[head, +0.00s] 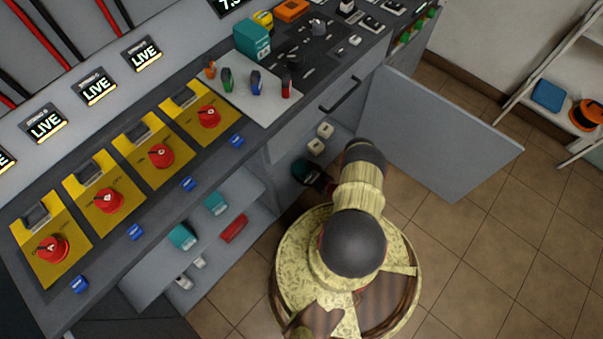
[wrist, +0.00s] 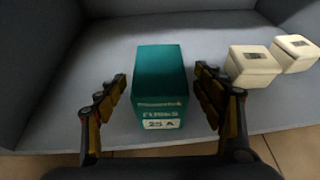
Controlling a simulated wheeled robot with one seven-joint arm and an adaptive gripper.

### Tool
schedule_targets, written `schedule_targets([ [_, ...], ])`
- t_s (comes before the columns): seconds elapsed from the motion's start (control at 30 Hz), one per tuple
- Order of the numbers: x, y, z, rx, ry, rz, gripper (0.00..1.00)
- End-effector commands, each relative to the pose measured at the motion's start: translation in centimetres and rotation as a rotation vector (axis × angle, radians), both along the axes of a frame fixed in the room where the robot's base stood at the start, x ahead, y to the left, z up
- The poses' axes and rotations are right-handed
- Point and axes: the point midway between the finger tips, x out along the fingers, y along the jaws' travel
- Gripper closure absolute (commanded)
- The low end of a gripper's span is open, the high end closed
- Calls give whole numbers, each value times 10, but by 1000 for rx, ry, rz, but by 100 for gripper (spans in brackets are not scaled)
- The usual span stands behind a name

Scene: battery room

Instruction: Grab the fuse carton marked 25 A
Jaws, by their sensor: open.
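The teal fuse carton marked 25 A (wrist: 162,85) stands upright on a grey shelf in the wrist view, its label facing me. My gripper (wrist: 160,98) is open, with one finger on each side of the carton and a visible gap on both sides.
Two white boxes (wrist: 252,66) stand close to the right of the carton. The open cabinet door (head: 440,125) is right of my arm. Other teal cartons (head: 182,236) and a red box (head: 234,228) sit on the lower left shelves. The countertop edge (head: 215,165) runs above.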

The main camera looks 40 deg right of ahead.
Motion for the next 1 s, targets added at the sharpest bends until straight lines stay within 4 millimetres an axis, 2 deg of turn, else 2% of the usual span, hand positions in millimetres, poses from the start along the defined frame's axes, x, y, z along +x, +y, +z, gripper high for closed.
schedule_targets([
  [0.03, 8, 2, -6, 0, 0, 3, 32],
  [0.2, 22, 1, -11, -1, 0, 1, 32],
  [0.47, 24, 1, -10, 0, 0, 0, 32],
  [1.0, 24, 1, -10, 0, 1, 0, 62],
])
